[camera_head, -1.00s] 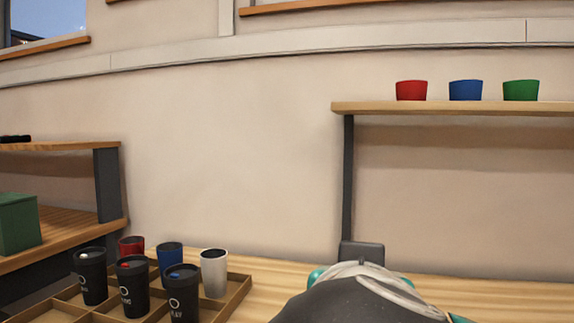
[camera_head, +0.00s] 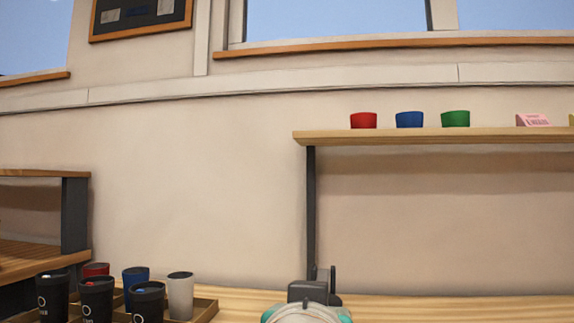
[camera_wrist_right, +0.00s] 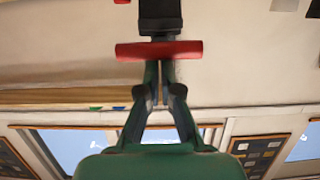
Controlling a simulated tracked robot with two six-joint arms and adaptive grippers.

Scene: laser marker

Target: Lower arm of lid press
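In the right wrist view, a red bar (camera_wrist_right: 185,50), likely the handle of the lid press arm, lies crosswise below a black piece (camera_wrist_right: 160,14). My right gripper (camera_wrist_right: 160,72) points at the bar. Its two dark green fingers are close together with only a narrow gap, and their tips end at the bar's edge. I see nothing held between them; contact with the bar cannot be told. In the head view only a rounded white and teal part of my own arm shows at the bottom. The rest of the lid press cannot be made out there. My left gripper is out of view.
A wooden tray (camera_head: 208,309) with several cups, including a white one (camera_head: 180,296), sits at lower left. A wall shelf (camera_head: 420,137) holds red, blue and green cups. A dark block (camera_head: 310,290) stands behind my arm. The bench (camera_head: 440,308) to the right looks clear.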

